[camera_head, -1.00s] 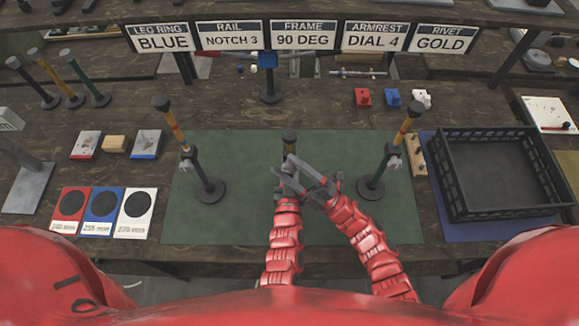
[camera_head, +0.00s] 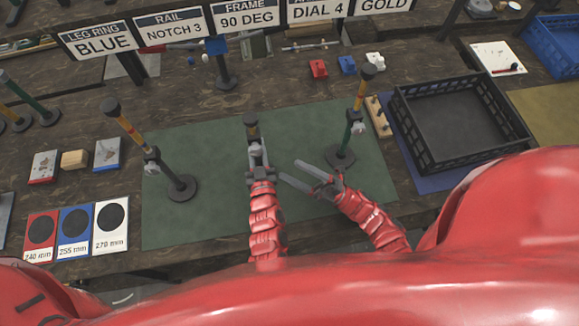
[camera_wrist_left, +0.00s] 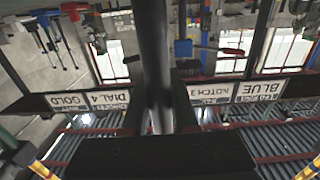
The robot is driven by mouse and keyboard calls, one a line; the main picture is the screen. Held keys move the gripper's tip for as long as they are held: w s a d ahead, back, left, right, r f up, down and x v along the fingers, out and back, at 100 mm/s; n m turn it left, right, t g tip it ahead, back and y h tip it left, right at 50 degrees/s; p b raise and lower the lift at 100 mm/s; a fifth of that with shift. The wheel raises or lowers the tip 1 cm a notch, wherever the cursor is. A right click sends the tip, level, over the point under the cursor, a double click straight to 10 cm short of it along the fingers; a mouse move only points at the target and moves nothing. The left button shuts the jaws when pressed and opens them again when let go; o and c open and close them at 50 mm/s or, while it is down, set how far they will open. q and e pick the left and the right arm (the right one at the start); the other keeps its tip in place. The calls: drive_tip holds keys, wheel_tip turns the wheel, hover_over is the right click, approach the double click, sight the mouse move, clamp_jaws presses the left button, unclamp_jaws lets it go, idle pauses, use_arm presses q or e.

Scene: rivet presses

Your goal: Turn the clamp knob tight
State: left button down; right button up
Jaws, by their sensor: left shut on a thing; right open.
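The middle post (camera_head: 251,121) stands on the green mat with its dark cap showing. My left gripper (camera_head: 257,158) is in front of it, shut on its lower part, where grey metal shows between the fingers. In the left wrist view a dark upright post (camera_wrist_left: 153,60) passes between the jaws. I cannot make out a clamp knob there; the gripper hides that part. My right gripper (camera_head: 302,175) is open and empty, to the right of the left one. The left post (camera_head: 128,127) and right post (camera_head: 360,98) carry small grey clamps (camera_head: 152,158) (camera_head: 358,127).
A black crate (camera_head: 480,150) stands at the right on a blue mat. Red, blue and white disc cards (camera_head: 75,230) lie at the front left. Sign plates (camera_head: 170,27) hang along the back. The green mat (camera_head: 210,225) is clear between the posts.

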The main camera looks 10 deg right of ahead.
drive_tip(key=shift+w, duration=0.1)
drive_tip(key=w+a+r+n+g+h, duration=0.1)
drive_tip(key=w+a+r+g+h, duration=0.1)
drive_tip(key=a, duration=0.4)
drive_tip(key=w+a+r+n+g+h, duration=0.1)
drive_tip(key=w+a+r+n+h, duration=0.1)
drive_tip(key=w+a+r, duration=0.2)
drive_tip(key=shift+a+r+g, duration=0.25)
drive_tip(key=shift+a+g, duration=0.15)
drive_tip(key=shift+a, duration=0.55)
clamp_jaws()
